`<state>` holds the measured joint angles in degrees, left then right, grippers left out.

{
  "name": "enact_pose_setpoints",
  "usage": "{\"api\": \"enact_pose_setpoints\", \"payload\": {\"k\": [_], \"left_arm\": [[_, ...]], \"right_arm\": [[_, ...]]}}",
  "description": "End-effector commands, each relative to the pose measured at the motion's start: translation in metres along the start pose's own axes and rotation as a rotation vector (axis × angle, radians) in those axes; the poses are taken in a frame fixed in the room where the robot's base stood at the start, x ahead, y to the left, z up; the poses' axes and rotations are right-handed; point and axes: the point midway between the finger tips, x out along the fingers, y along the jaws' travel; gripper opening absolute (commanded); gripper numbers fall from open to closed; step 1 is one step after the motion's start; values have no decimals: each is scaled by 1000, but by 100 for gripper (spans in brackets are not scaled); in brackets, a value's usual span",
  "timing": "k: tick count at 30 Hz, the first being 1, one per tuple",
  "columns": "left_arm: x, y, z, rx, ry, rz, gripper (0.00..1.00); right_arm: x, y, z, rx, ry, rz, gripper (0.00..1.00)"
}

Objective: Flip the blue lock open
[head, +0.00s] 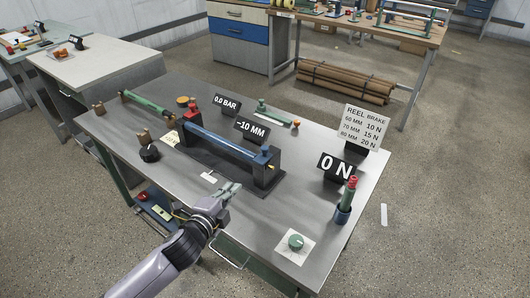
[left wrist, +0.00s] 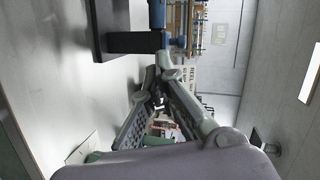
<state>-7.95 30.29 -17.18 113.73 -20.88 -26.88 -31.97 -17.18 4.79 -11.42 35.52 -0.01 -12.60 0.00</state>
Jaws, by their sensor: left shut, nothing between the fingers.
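The blue lock (head: 264,157) sits on top of the dark end block at the right end of a blue roller (head: 222,143), which lies in a dark stand (head: 213,160) on the metal table. In the left wrist view, blue parts (left wrist: 157,14) show at the top, beside the dark block (left wrist: 135,42). My left gripper (head: 232,188) is shut and empty, in front of the end block and a little to its left. Its fingertips (left wrist: 166,68) meet in the left wrist view, apart from the blue parts. My right gripper is not in view.
A red clamp-like piece (head: 192,112) stands at the roller's left end. Signs reading "-10 MM" (head: 252,130) and "0 N" (head: 337,169) stand behind and to the right. A green knob (head: 295,241) is at the front right. The table's right middle is mostly clear.

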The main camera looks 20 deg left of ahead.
Motion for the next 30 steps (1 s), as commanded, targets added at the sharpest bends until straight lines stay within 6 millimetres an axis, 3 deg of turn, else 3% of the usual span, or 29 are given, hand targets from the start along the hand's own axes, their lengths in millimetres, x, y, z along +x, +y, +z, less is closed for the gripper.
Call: {"api": "enact_pose_setpoints", "payload": {"k": [3,6,20,30], "left_arm": [[6,-23,-8,133,65,-68,0],[8,-30,-12,180,88,-92,0],[14,-32,-13,186,92,-96,0],[74,-39,-19,184,91,-97,0]], "right_arm": [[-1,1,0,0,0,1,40],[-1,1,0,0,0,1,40],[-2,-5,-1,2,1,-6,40],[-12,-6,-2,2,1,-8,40]]}}
